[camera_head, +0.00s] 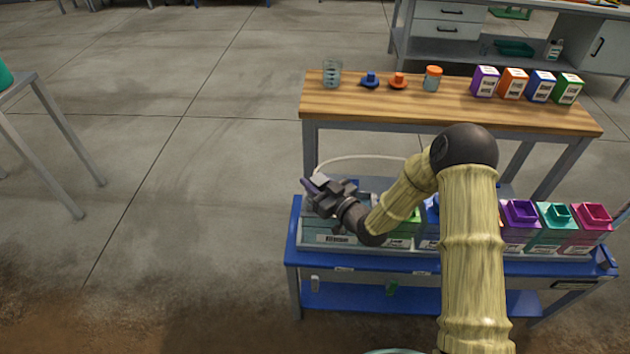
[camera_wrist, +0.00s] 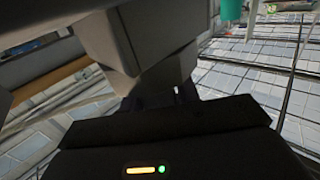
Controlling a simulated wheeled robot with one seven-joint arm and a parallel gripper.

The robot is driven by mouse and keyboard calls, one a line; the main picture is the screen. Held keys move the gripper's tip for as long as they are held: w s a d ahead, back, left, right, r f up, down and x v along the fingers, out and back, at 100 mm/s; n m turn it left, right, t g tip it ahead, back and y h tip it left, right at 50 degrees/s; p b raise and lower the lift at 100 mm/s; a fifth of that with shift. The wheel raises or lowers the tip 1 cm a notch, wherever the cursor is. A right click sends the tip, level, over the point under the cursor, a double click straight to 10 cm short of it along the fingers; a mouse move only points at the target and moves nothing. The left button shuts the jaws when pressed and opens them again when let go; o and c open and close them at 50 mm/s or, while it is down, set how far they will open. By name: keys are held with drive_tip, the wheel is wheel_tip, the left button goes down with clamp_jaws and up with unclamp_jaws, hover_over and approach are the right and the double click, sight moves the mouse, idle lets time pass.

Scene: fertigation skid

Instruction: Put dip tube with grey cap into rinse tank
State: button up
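The rinse tank (camera_head: 318,239), a long clear bin labelled "Rinse", stands at the left end of the blue bench in the head view. My gripper (camera_head: 318,192) is above its left part, pointing left. The wrist view shows mostly the dark gripper body (camera_wrist: 165,130), and its fingertips are not clear. A thin pale hose (camera_head: 362,157) arcs from near my gripper toward the back right. I cannot make out the dip tube or its grey cap for certain. Whether my gripper is holding something cannot be told.
Purple (camera_head: 519,213), teal (camera_head: 556,216) and pink (camera_head: 592,216) containers stand at the right of the blue bench (camera_head: 455,264). My arm hides some of the middle. Behind is a wooden table (camera_head: 440,108) with a beaker (camera_head: 332,74), caps and boxes. The floor at left is clear.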

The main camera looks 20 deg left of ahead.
drive_tip(key=o, duration=0.3)
drive_tip(key=shift+d, duration=0.1)
drive_tip(key=v, duration=1.7)
drive_tip(key=shift+s, duration=0.25)
